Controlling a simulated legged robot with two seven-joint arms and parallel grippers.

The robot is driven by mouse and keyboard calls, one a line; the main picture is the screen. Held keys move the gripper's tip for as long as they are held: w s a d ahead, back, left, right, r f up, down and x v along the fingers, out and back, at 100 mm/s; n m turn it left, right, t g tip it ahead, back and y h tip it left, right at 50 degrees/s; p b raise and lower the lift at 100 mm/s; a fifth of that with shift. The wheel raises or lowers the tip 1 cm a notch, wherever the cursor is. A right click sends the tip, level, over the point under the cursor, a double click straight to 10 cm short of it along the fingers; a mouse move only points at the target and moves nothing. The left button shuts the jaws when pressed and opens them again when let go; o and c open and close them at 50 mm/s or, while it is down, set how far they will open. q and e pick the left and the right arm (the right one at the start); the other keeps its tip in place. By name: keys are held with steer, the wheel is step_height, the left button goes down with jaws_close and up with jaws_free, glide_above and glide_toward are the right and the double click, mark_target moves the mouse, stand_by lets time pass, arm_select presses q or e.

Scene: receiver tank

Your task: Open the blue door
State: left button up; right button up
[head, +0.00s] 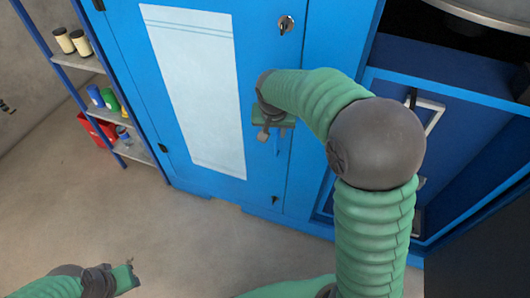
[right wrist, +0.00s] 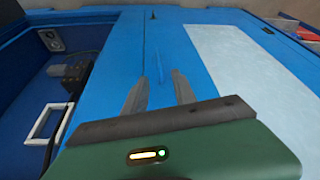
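The blue door (head: 258,75) is the tall front panel of a blue cabinet, with a pale sheet on it and a round metal lock (head: 286,25) near its top right. It looks closed. A narrow blue handle (head: 277,145) stands out near its right edge. My right gripper (head: 264,135) is at the handle. In the right wrist view its two grey fingers (right wrist: 159,80) are apart, with the blue handle (right wrist: 156,88) showing between them; contact cannot be told. My left gripper (head: 132,268) is low at the left, over the floor and away from the door; its opening is too small to judge.
A shelf rack (head: 90,62) with jars and bottles stands left of the cabinet, with a red box (head: 98,130) low on it. Right of the door is an open blue bay with a white bar handle (head: 434,115). The floor (head: 190,240) before the door is clear.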

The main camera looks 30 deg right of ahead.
mark_target(276, 142)
steer(key=shift+m, duration=0.3)
steer(key=x, duration=0.5)
steer(key=d+b+x, duration=0.1)
steer(key=x, duration=0.5)
steer(key=w+b+x, duration=0.1)
steer(key=x, duration=0.5)
steer(key=shift+w+d+r, duration=0.1)
steer(key=shift+d+r, duration=0.05)
steer(key=shift+r, duration=0.25)
jaws_close()
